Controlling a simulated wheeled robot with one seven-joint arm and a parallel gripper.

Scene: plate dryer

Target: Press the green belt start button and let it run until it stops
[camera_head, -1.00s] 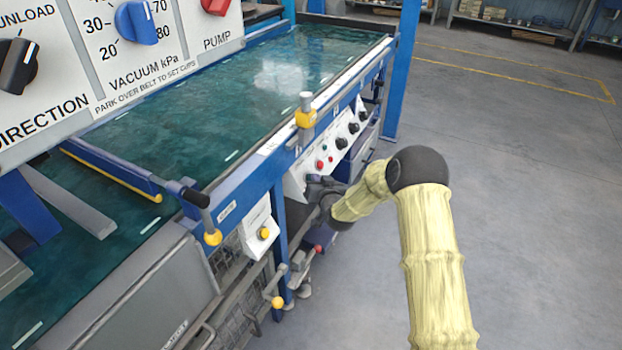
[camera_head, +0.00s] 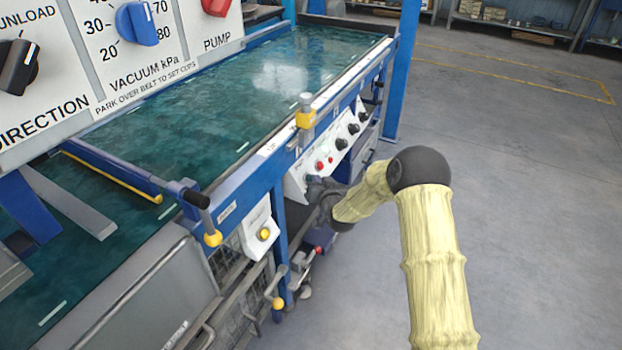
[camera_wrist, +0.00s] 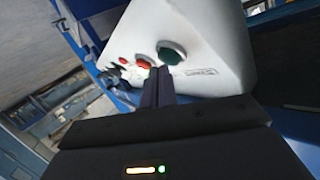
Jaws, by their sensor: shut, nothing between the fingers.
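The green belt start button (camera_wrist: 171,52) is round and sits on a white sloped control panel (camera_wrist: 205,40) in the wrist view, with a red button (camera_wrist: 143,63) beside it. My gripper (camera_wrist: 161,71) is shut and empty, its fingertips right at the lower edge of the green button. I cannot tell whether they touch it. In the head view my gripper (camera_head: 313,181) is at the near end of the same panel on the machine's front side and mostly covers the green button. The green belt (camera_head: 250,95) carries white dashes.
Black knobs (camera_head: 341,144) line the panel further along. A yellow button (camera_head: 264,234) sits on a white box nearer me. A blue frame rail (camera_head: 255,185) with yellow-ended clamps runs above the panel. The grey floor (camera_head: 530,200) at the right is clear.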

